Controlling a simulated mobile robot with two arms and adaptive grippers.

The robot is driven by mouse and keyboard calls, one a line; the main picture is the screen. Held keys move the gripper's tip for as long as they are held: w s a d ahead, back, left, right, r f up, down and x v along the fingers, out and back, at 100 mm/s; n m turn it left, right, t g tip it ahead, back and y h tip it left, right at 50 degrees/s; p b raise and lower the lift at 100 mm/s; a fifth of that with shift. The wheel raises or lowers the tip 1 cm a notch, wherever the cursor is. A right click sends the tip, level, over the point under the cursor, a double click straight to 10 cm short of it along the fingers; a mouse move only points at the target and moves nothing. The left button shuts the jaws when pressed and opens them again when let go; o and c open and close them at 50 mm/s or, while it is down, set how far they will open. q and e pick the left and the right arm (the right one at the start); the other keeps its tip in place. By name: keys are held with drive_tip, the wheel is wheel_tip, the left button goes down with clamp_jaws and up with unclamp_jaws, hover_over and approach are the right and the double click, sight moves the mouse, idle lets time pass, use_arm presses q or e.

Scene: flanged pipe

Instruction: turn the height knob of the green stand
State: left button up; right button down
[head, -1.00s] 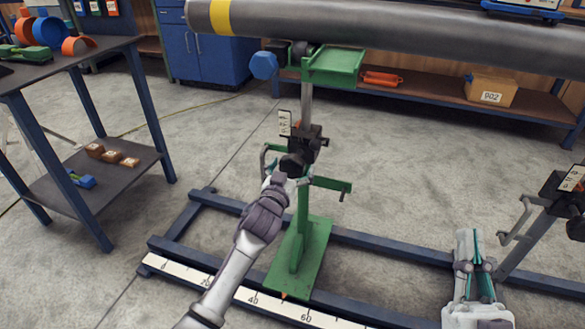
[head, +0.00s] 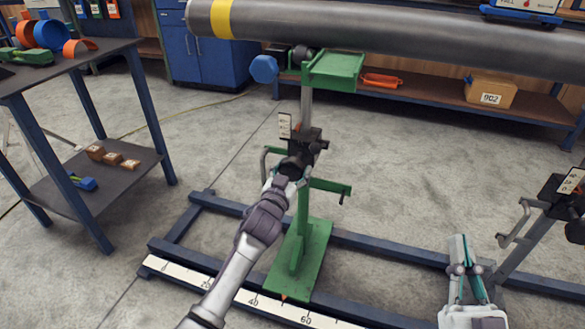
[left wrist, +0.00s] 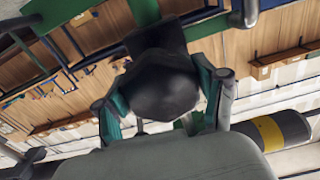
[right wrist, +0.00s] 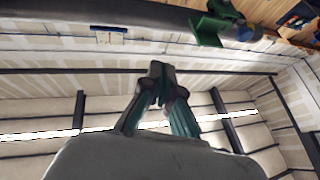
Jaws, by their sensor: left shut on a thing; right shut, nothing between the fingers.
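The green stand (head: 302,240) rises from the floor rails, with a dark clamp block on its post. The black height knob (left wrist: 163,88) fills the middle of the left wrist view. My left gripper (head: 296,173) is shut on this knob, with a finger on each side of it. In the head view the gripper and wrist cover most of the knob. My right gripper (head: 462,243) is shut and empty, low at the right, apart from the stand; its fingertips meet in the right wrist view (right wrist: 157,70).
A grey pipe (head: 400,35) with a yellow band runs above the stand's green top. A blue knob (head: 264,69) sits beside that top. A second stand (head: 545,212) is at the right edge. A dark table (head: 75,60) stands left. The rails carry a white scale (head: 250,300).

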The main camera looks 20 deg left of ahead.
use_arm(q)
drive_tip(key=m+p, duration=0.1)
drive_tip(key=m, duration=0.2)
drive_tip(key=shift+r+p, duration=0.15)
drive_tip(key=shift+p, duration=0.2)
drive_tip(key=m+p, duration=0.1)
drive_tip(key=m, duration=0.4)
drive_tip(key=shift+m+p, duration=0.3)
drive_tip(key=shift+m, duration=0.1)
drive_tip(key=shift+a+m, duration=0.1)
drive_tip(key=shift+m, duration=0.8)
drive_tip(key=m, duration=0.2)
drive_tip(key=shift+m+p, duration=0.3)
drive_tip(key=shift+m, duration=0.1)
drive_tip(key=m, duration=0.5)
drive_tip(key=shift+m+p, duration=0.35)
drive_tip(key=shift+m, duration=0.95)
use_arm(e)
drive_tip(key=s+d+f+g+h, duration=0.2)
drive_tip(key=f+g, duration=0.4)
drive_tip(key=f, duration=0.3)
drive_tip(key=s+d+f+g+h, duration=0.1)
drive_tip(key=f+g+h, duration=0.1)
drive_tip(key=f+g, duration=0.4)
drive_tip(key=shift+s+d+f+m+g, duration=0.3)
drive_tip(key=shift+s+d+f+g, duration=0.1)
drive_tip(key=shift+f, duration=1.15)
drive_tip(key=shift+s, duration=0.1)
use_arm(q)
drive_tip(key=o, duration=1.1)
